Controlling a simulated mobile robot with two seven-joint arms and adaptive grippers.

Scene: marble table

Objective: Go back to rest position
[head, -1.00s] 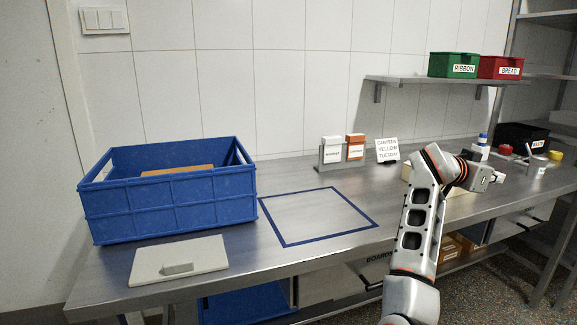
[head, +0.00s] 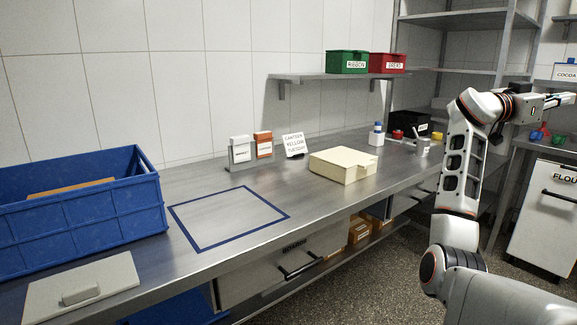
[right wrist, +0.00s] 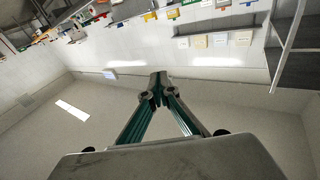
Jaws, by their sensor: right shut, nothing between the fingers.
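My right gripper (head: 558,100) is raised at the far right of the head view, at the end of my right arm, pointing right and clear of the metal table (head: 330,210). In the right wrist view the right gripper (right wrist: 158,82) shows its fingers shut together with nothing between them. That view looks out at walls and distant shelving, with no object close to the fingertips. My left gripper is not in view.
A blue crate (head: 85,222) and a pale lid (head: 85,290) stand at the left. A blue taped square (head: 215,248) is empty. A cream box (head: 343,165) sits right of it. A white cabinet (head: 545,215) stands at the right, beyond open floor.

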